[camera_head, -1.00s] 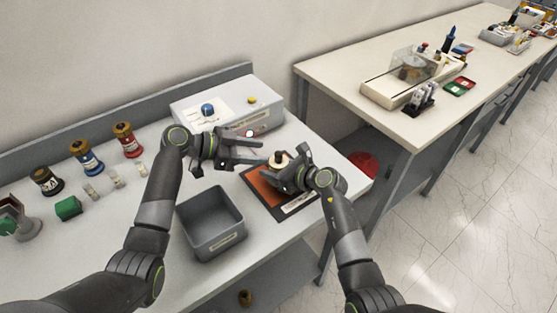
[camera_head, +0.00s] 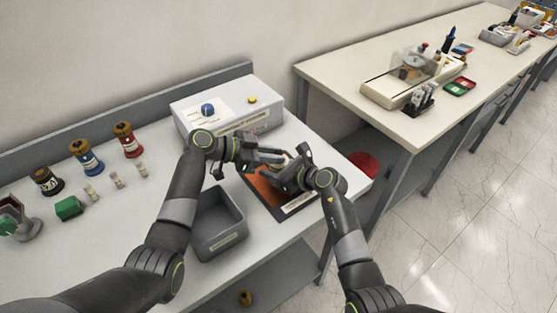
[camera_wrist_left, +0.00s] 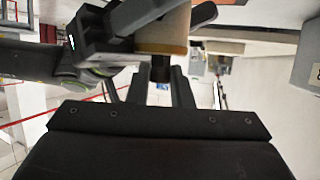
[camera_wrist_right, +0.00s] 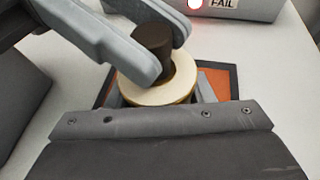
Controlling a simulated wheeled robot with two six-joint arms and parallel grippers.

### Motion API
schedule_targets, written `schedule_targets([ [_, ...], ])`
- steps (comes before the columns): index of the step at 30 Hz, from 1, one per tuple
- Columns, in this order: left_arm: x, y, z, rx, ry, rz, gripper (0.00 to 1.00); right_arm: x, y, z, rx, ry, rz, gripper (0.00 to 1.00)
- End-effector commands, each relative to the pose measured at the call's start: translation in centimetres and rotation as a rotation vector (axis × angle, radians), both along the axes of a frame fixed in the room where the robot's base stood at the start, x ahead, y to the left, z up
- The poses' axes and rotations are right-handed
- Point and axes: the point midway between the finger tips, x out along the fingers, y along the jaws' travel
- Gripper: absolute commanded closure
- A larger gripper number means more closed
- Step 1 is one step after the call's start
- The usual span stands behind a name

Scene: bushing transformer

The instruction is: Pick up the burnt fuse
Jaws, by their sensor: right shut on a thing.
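My right gripper (camera_head: 290,178) is shut on a cream, ring-shaped bushing with a dark cylindrical top, over the orange pad. In the right wrist view the cream bushing body (camera_wrist_right: 160,92) and its dark top (camera_wrist_right: 152,40) show clearly. My left gripper (camera_head: 280,158) reaches in from the left, its two fingers on either side of the dark top. In the left wrist view a gap shows between these fingers (camera_wrist_left: 160,88), with the dark top between them. No burnt fuse can be made out; the bushing's inside is hidden.
A grey tester box (camera_head: 225,112) stands behind, its red light (camera_wrist_right: 195,4) lit beside "FAIL". An empty grey bin (camera_head: 218,225) sits in front. Several small fuses (camera_head: 116,180), a green block (camera_head: 68,207) and black, blue and red bushings (camera_head: 86,158) stand left.

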Motion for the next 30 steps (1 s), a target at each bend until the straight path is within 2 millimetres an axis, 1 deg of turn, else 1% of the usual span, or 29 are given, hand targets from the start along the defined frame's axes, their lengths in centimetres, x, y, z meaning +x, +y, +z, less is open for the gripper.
schedule_targets([
  [1,0.0,0.0,0.0,0.0,0.0,0.0,0.98,0.0,0.0,0.0,0.001,0.001,0.0,0.82],
  [2,0.0,0.0,0.0,0.001,0.0,0.0,1.0,0.0,0.0,0.0,0.001,0.001,0.0,0.82],
  [8,0.0,0.0,0.0,0.0,0.0,0.0,1.0,0.0,0.0,0.0,0.001,0.001,0.001,0.82],
  [11,0.0,0.0,0.5,0.0,-0.002,-0.001,1.0,0.0,0.0,0.0,0.001,0.001,0.001,0.82],
  [14,0.0,0.0,1.8,0.0,-0.005,-0.001,1.0,0.0,0.0,0.0,0.001,0.001,0.001,0.82],
  [21,0.0,0.0,6.7,0.002,-0.007,-0.001,1.0,0.0,0.0,0.0,0.001,0.001,0.001,0.82],
  [24,0.0,0.0,8.3,0.0,-0.005,0.0,1.0,0.0,0.0,0.0,0.001,0.001,0.001,0.82],
  [27,0.0,0.0,9.4,0.0,-0.002,-0.001,1.0,0.0,0.0,0.0,0.001,0.001,0.001,0.82],
  [30,0.0,0.0,9.9,0.0,-0.001,0.0,1.0,0.0,0.0,0.0,0.001,0.001,0.001,0.82],
])
